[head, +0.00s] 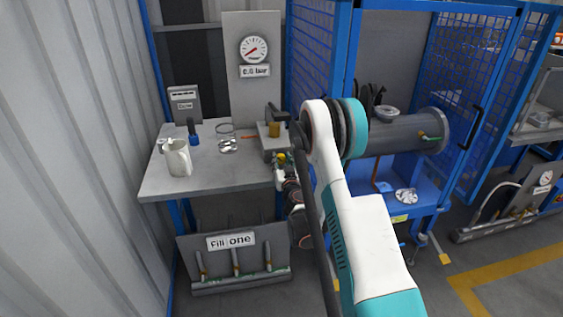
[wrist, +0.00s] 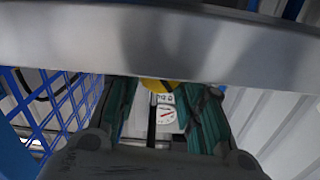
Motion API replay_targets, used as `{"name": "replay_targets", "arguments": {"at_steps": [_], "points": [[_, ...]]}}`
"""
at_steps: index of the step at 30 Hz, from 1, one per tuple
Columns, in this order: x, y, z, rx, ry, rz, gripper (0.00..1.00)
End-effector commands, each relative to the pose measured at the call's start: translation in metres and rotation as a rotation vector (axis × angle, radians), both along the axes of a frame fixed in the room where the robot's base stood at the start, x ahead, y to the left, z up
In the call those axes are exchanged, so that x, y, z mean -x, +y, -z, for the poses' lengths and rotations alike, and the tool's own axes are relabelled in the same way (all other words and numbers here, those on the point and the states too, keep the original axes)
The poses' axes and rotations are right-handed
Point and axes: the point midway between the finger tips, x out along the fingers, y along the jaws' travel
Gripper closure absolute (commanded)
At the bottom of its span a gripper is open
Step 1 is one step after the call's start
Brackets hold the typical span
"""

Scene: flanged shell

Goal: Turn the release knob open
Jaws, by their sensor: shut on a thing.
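A small yellow knob (head: 281,157) shows at the front of the grey block by the bench's right end in the head view. In the wrist view, its yellow part (wrist: 160,86) lies between the fingertips, partly hidden by a grey metal band. I take it for the release knob; no marking is readable on it. My gripper (wrist: 161,100) has its dark green fingers on either side of the yellow part and is shut on it. In the head view, my gripper (head: 281,168) is small and partly hidden by my arm.
The grey bench (head: 215,178) bears a pale jug (head: 178,158), a blue bottle (head: 193,132) and metal rings. A gauge (head: 254,49) reading 0.0 bar stands behind. A grey flanged cylinder (head: 405,136) lies right, by blue mesh (head: 407,60).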

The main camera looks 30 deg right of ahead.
Motion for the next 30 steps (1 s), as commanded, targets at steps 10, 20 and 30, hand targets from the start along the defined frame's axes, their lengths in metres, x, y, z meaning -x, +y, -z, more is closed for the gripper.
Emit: {"name": "replay_targets", "arguments": {"at_steps": [10, 20, 30], "points": [[-0.0001, 0.0005, -0.0002, 0.055, 0.016, -0.001, 0.89], [-0.0004, 0.0013, -0.0001, 0.259, 0.076, -0.001, 0.89], [-0.0004, 0.0022, 0.0001, 0.445, 0.129, -0.001, 0.89]]}}
